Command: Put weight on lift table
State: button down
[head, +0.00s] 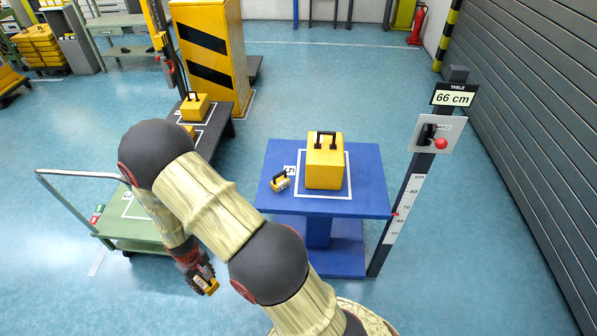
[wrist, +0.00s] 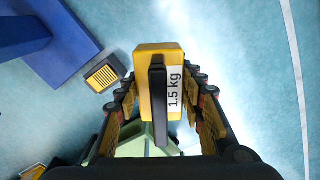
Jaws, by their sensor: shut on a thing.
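My gripper (head: 205,284) hangs low at the left of the blue lift table, apart from it. It is shut on a small yellow weight with a black handle. In the wrist view the weight (wrist: 174,56), labelled 1.5 kg, sits between the fingers of my gripper (wrist: 160,95). The lift table (head: 370,200) carries a large yellow weight (head: 325,172) with a black handle, inside a white outlined square.
A post with a "66 cm" sign (head: 454,95) and a red-knobbed lever (head: 440,143) stands right of the table. A green cart (head: 150,232) is at the left. Behind it, a dark bench (head: 212,133) holds yellow weights (head: 195,107). A grey shutter (head: 540,110) borders the right.

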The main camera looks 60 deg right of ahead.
aim_at(366, 190)
jog(key=z, duration=1.3)
